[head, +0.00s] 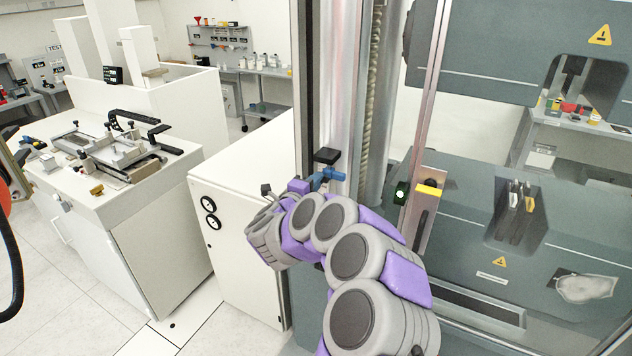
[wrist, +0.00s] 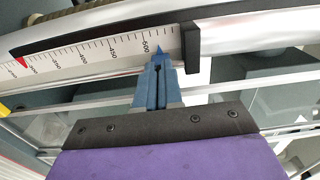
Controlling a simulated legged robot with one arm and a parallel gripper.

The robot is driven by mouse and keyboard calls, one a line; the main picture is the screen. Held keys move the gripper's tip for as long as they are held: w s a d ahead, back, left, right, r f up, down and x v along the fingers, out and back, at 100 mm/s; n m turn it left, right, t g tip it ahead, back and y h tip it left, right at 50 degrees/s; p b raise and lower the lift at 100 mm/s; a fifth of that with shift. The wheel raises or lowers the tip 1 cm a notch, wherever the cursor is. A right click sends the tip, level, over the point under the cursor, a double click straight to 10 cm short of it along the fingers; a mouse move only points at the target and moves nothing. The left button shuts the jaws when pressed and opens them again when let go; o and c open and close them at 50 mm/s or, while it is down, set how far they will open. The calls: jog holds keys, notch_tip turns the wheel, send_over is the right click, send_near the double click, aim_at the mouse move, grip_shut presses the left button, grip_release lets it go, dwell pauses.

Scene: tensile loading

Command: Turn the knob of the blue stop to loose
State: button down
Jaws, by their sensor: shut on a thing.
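My gripper (head: 318,180) is at the upright metal column, with its blue fingers reaching from the purple wrist. In the wrist view the two fingers (wrist: 157,88) are close together and shut on the knob of the blue stop, which they mostly hide. Only a small dark part shows between the fingertips. The blue stop's pointed tip (wrist: 159,51) shows just past the fingers, against the white scale (wrist: 100,50) near the 500 mark. Whether the knob is at loose or tight cannot be seen.
A black block (wrist: 193,48) ends the scale beside the fingers. A red pointer (wrist: 20,62) sits further along the scale. A yellow-topped slotted part (head: 430,188) and the large grey testing machine (head: 465,220) stand to the right. A white cabinet (head: 245,230) stands left.

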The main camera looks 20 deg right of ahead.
jog(key=shift+a, duration=0.1)
jog(key=c, duration=1.5)
grip_release()
jog(key=shift+w+f, duration=0.1)
jog(key=shift+w, duration=0.1)
jog(key=shift+o, duration=1.1)
jog(key=shift+s, duration=0.1)
jog(key=shift+a, duration=0.15)
jog(key=v, duration=1.7)
jog(key=shift+s+a, duration=0.1)
jog(key=shift+s, duration=0.05)
